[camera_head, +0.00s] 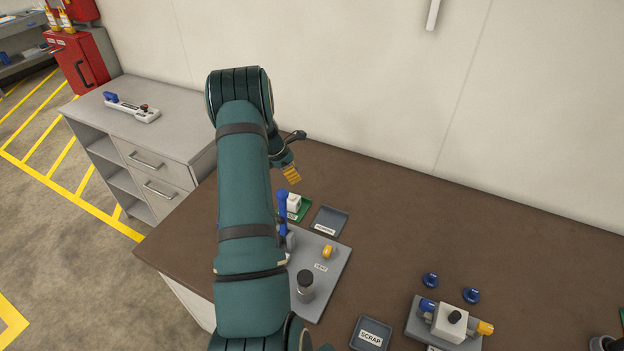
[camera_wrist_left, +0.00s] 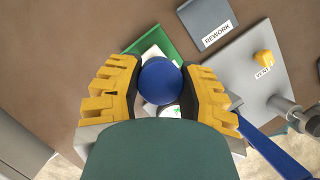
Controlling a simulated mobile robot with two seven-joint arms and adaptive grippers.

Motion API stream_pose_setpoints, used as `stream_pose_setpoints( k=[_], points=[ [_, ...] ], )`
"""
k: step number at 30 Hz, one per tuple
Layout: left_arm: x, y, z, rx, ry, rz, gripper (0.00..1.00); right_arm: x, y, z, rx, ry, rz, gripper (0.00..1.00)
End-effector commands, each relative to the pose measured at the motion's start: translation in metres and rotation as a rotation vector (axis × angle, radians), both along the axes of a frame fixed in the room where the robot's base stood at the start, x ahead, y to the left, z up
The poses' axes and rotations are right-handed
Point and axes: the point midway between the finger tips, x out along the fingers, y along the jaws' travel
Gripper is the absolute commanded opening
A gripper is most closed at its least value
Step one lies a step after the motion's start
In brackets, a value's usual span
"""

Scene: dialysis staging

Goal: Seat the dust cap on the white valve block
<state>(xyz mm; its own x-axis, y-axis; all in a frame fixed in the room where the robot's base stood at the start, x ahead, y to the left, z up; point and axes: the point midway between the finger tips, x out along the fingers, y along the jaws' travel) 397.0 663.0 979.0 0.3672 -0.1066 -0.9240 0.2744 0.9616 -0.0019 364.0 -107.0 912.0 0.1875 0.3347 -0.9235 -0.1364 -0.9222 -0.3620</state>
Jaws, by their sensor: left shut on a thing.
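My left gripper (camera_head: 291,174) is above the back left of the brown table; its yellow fingers show best in the left wrist view (camera_wrist_left: 160,88). It is shut on a round blue dust cap (camera_wrist_left: 159,80). The cap hides part of a white piece in a green tray (camera_wrist_left: 151,38) below; whether they touch is unclear. In the head view a white block (camera_head: 294,202) sits in that tray. A white valve block (camera_head: 452,323) with a black knob, a blue end and a yellow end stands on a grey base at the lower right. Two more blue caps (camera_head: 431,280) (camera_head: 471,296) lie behind it.
A grey plate marked VENT (camera_head: 332,283) carries a yellow piece, a dark-topped cylinder (camera_head: 305,282) and a blue lever (camera_head: 283,208). A REWORK tray (camera_head: 329,220) and a SCRAP tray (camera_head: 371,335) lie nearby. The table's back right is clear; a wall stands behind.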

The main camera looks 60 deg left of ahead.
Motion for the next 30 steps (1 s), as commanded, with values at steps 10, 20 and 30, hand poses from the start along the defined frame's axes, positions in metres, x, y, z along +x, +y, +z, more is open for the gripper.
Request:
stream_pose_setpoints(
  k=[10, 20, 30],
  points=[
    [-0.003, 0.003, 0.001, 0.001, 0.000, 0.012, 0.26, 0.000, 0.000, 0.000, 0.000, 0.000, 0.000, 0.47],
    [-0.003, 0.003, -0.003, 0.001, 0.000, 0.013, 0.26, 0.000, 0.000, -0.003, 0.000, 0.000, 0.000, 0.47],
    [-0.003, 0.003, -0.017, 0.001, 0.000, 0.012, 0.26, 0.000, 0.000, -0.013, -0.002, -0.001, -0.001, 0.47]
  ],
)
